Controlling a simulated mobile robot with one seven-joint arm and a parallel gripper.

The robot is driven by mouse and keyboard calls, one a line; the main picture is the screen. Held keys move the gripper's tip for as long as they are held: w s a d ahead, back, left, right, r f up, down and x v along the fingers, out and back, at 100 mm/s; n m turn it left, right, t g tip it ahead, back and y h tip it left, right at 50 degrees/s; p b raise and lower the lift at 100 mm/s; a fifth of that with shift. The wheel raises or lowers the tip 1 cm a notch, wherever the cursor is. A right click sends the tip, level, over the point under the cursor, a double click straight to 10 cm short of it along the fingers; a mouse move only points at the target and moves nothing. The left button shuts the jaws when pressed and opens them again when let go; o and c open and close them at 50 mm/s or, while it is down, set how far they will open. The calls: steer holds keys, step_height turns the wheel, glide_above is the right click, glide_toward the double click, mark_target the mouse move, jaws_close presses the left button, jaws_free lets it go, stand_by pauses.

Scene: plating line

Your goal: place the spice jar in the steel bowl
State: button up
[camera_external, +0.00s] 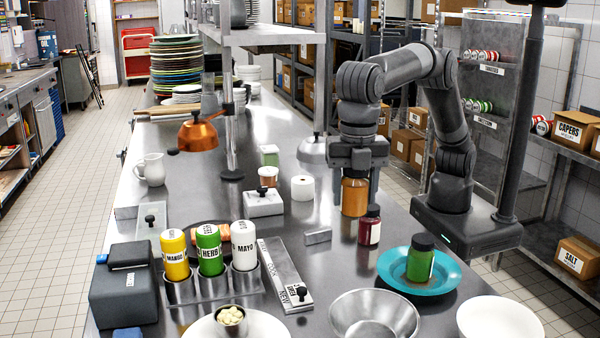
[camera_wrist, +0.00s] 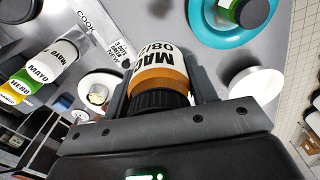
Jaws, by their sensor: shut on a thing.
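The spice jar (camera_external: 355,196), orange-brown with a white label and black lid, is between the fingers of my gripper (camera_external: 358,172). In the wrist view the jar (camera_wrist: 165,68) fills the gap, lid towards the palm, with a finger at each side. It hangs upright; I cannot tell whether its base touches the counter. The steel bowl (camera_external: 374,328) stands at the front of the counter, empty, nearer the camera than my gripper. I cannot make it out in the wrist view, where the jar and gripper hide much of the middle.
A dark red jar (camera_external: 370,227) stands close in front of the held jar. A teal bowl (camera_external: 452,272) holding a green jar (camera_external: 420,258) and a white bowl (camera_external: 500,320) are right of the steel bowl. Sauce bottles (camera_external: 209,250) stand left.

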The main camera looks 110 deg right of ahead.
glide_toward(395, 305)
steer(key=shift+f+n, duration=0.3)
steer(key=shift+f, duration=1.05)
steer(key=shift+f, duration=0.1)
steer(key=shift+f, duration=0.25)
steer(key=o, duration=1.1)
steer(key=shift+o, duration=0.2)
step_height(395, 305, up, 13)
steer(key=shift+f, duration=0.15)
